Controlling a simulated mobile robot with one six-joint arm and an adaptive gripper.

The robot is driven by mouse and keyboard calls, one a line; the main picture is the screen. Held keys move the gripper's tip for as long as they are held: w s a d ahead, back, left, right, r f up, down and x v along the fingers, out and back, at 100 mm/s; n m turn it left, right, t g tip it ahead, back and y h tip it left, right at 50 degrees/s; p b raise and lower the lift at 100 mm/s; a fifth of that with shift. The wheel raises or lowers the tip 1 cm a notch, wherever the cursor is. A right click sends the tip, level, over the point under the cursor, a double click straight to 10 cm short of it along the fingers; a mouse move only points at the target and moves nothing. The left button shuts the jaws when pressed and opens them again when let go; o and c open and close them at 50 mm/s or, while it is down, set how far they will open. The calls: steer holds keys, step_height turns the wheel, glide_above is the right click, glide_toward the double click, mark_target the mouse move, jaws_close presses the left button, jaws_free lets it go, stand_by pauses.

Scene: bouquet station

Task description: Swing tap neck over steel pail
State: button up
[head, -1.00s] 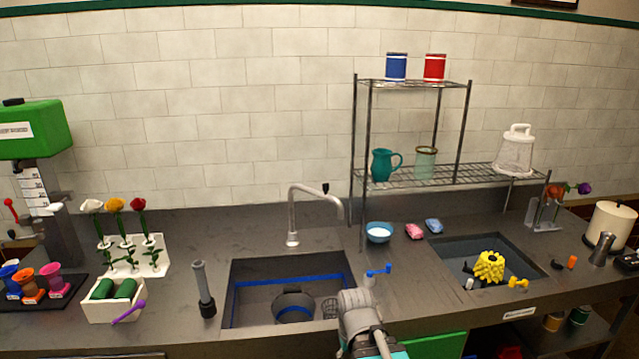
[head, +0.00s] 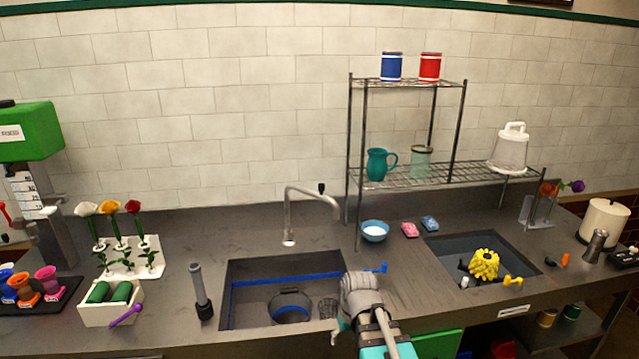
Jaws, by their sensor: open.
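The silver tap (head: 288,215) stands on the counter behind the left sink. Its neck (head: 312,193) arches to the right, and its tip ends near the right part of that sink, not above the pail. A dark steel pail (head: 290,306) sits inside the left sink, toward its middle. My gripper (head: 340,331) is low in the view, by the sink's front right corner. It is open, apart from the tap and the pail, and partly hidden by my arm.
The left sink (head: 240,300) has a blue line inside. A blue lever (head: 377,269) is to its right. A wire rack (head: 430,176) rises behind, with a bowl (head: 375,231) at its foot. A grey cylinder (head: 201,290) stands left of the sink.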

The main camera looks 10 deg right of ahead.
steer(key=w+r+n+t+y+p, duration=0.25)
steer(key=w+r+p, duration=0.25)
steer(key=w+r, duration=0.3)
steer(key=n+t+y+p, duration=0.5)
steer(key=t+y+p, duration=0.15)
steer(key=p, duration=0.55)
glide_toward(321, 186)
steer(key=w+v, duration=0.1)
steer(key=v, duration=0.2)
steer(key=shift+s+d+r+h, duration=0.2)
steer(key=shift+s+d+h, duration=0.05)
steer(key=shift+h, duration=0.05)
steer(key=shift+a+f, duration=0.1)
steer(key=b+x, duration=0.5)
steer(key=x, duration=0.6)
steer(key=shift+w+a+f, duration=0.15)
steer(key=shift+w+f, duration=0.1)
steer(key=shift+w, duration=0.05)
steer(key=shift+b+x, duration=0.3)
steer(key=shift+x, duration=0.65)
steer(key=shift+r, duration=0.1)
